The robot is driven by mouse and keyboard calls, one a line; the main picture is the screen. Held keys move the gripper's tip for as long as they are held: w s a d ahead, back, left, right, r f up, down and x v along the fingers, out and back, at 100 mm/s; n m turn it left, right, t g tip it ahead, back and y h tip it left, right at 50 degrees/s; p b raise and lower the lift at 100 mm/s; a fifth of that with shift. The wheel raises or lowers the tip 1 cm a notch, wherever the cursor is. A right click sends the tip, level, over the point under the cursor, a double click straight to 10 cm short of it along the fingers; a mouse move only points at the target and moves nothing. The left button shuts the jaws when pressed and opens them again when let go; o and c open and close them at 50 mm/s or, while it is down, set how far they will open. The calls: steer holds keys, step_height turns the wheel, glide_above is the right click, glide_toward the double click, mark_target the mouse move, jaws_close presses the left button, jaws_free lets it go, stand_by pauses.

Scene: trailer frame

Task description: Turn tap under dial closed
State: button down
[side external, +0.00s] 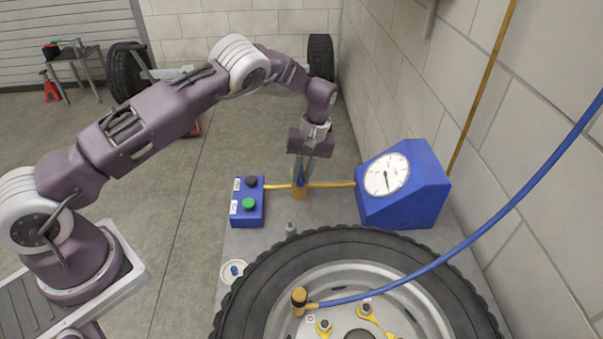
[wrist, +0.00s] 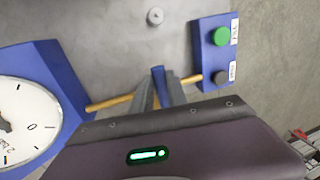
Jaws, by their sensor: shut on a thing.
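The tap's blue handle (wrist: 158,74) sits on a brass pipe (side external: 335,184) that runs from the blue dial box (side external: 409,203) to the blue button box (side external: 246,217). The tap's brass body (side external: 300,193) shows below my gripper (side external: 301,174). My gripper points down and is shut on the blue handle. In the wrist view its two fingers (wrist: 159,90) stand on either side of the handle, which lies roughly across the pipe. The fingers hide part of the handle and tap. The round white dial (side external: 387,175) has a dark needle and also shows in the wrist view (wrist: 22,122).
A large tyre (side external: 243,297) lies in front, with a blue hose (side external: 455,250) and brass fitting (side external: 299,301) over it. The button box has a green button (side external: 249,204) and a black one (side external: 251,181). A block wall (side external: 400,85) stands at the right.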

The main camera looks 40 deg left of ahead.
steer(key=c, duration=1.3)
jaws_free()
steer(key=s+d+r+m+t+h, duration=0.1)
steer(key=s+r+t, duration=0.15)
steer(key=r, duration=1.95)
steer(key=s+d+r+m+t+h, duration=0.1)
steer(key=s+d+r+m, duration=0.1)
steer(key=s+r, duration=0.8)
steer(key=s+d+m+t, duration=0.1)
steer(key=s+m+t, duration=0.2)
steer(key=s, duration=2)
steer(key=m, duration=0.3)
steer(key=shift+s+d+t, duration=0.15)
steer(key=shift+d+t, duration=0.2)
